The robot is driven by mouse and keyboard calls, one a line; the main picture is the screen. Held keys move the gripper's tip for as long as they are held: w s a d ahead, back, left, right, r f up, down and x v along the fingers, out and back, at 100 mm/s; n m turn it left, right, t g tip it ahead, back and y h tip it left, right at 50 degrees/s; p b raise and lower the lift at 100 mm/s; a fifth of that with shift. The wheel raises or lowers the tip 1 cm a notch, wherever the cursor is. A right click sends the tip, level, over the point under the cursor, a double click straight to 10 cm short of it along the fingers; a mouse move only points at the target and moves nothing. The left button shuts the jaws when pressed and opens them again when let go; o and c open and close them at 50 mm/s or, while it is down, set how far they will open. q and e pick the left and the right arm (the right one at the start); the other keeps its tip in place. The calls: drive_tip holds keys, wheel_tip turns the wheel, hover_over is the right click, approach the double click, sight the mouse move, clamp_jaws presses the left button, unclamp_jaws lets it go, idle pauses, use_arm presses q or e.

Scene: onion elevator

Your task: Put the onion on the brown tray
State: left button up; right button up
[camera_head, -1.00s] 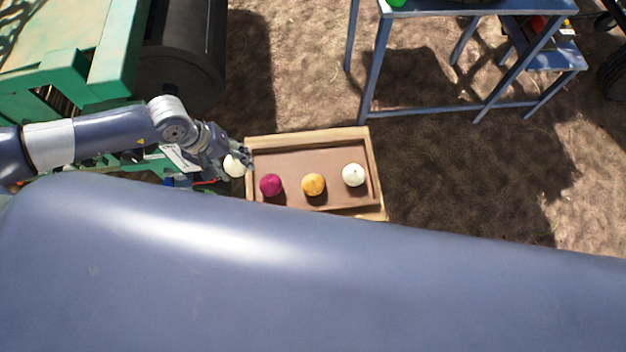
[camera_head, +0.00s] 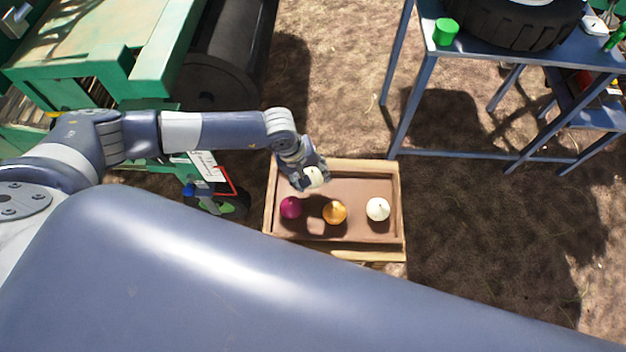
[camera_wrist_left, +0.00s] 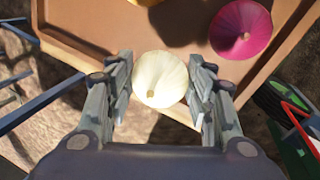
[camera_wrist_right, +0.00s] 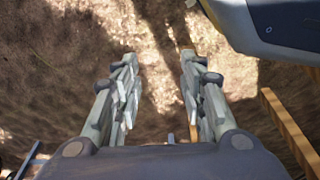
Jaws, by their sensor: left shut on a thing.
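My left gripper (camera_head: 312,178) is shut on a white onion (camera_head: 315,177) and holds it above the back left part of the brown tray (camera_head: 350,190). In the left wrist view the held onion (camera_wrist_left: 160,79) sits between both fingers (camera_wrist_left: 160,90). A purple onion (camera_head: 290,207), a yellow onion (camera_head: 334,212) and a second white onion (camera_head: 377,209) stand in a row in the tray. In the right wrist view my right gripper (camera_wrist_right: 160,95) is open and empty above bare ground.
The tray has a light wooden frame (camera_head: 399,190). A green machine (camera_head: 110,70) with a dark roller (camera_head: 222,60) stands at the left. A blue metal table (camera_head: 428,75) with a tyre (camera_head: 515,25) and a green cup (camera_head: 445,31) stands at the back right.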

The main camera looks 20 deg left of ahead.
use_arm(q)
drive_tip(key=shift+w+d, duration=0.15)
drive_tip(key=shift+d, duration=0.1)
drive_tip(key=shift+f, duration=0.3)
wheel_tip(320, 180, down, 2)
drive_tip(key=shift+f, duration=0.45)
use_arm(e)
drive_tip(key=shift+w+a+r, duration=0.1)
drive_tip(key=shift+w+r, duration=0.25)
drive_tip(key=shift+r, duration=0.4)
use_arm(q)
drive_tip(key=shift+f+b, duration=0.1)
drive_tip(key=shift+b, duration=0.3)
use_arm(e)
drive_tip(key=shift+w+r, duration=0.1)
use_arm(q)
drive_tip(key=o, duration=1.1)
use_arm(e)
drive_tip(key=shift+w+r, duration=0.15)
drive_tip(key=shift+r, duration=0.05)
